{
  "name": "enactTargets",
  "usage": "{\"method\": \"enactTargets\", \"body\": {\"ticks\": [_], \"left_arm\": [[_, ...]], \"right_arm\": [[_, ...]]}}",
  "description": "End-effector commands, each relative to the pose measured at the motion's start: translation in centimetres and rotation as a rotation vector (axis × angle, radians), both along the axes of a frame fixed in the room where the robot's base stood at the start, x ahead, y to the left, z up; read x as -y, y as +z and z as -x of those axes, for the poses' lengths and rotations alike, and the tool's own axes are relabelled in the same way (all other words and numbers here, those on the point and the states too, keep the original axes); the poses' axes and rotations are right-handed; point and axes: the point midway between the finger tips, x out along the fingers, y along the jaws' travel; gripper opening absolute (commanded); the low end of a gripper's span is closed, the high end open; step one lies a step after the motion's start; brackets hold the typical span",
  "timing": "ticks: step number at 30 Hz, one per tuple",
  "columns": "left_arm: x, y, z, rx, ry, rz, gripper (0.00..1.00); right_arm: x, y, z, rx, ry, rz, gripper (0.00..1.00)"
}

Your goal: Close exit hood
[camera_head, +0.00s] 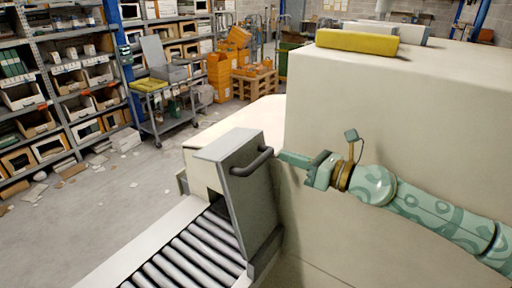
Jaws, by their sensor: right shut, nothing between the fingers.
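The exit hood (250,195) is a grey-green panel with a pale top, standing at the end of a roller conveyor (195,248). A dark opening shows under its left side, above the rollers. A dark bar handle (252,163) is fixed near the hood's top edge. My right gripper (284,157) comes in from the right and is shut, with nothing in it. Its tips are just right of the handle in the picture; I cannot tell whether they touch it. My left gripper is not in view.
A large cream machine housing (370,110) stands behind and right of the hood, with a yellow block (357,42) on top. Shelves with bins (60,85), a grey cart (165,100) and orange crates (225,65) stand farther back. Litter lies on the open floor (110,200) at left.

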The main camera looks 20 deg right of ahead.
Motion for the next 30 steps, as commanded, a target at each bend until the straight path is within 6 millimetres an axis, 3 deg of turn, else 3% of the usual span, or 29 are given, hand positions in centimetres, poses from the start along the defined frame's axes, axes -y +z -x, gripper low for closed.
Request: {"method": "enactTargets", "body": {"ticks": [3, 7, 18, 24, 30], "left_arm": [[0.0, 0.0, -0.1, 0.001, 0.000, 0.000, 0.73], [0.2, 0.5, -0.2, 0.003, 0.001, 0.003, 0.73], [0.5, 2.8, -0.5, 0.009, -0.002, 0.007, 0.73], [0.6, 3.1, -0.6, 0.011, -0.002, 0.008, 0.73], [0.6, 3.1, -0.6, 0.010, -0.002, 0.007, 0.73]], "right_arm": [[2.7, -0.5, -0.9, -0.007, 0.009, 0.218, 0.00], [3.3, -0.8, -1.6, -0.017, 0.009, 0.286, 0.00], [-1.2, -2.1, -7.0, -0.016, 0.011, 0.281, 0.00], [-3.4, -3.1, -9.9, -0.017, 0.010, 0.280, 0.00], [-4.6, -3.6, -11.5, -0.018, 0.010, 0.281, 0.00]]}}
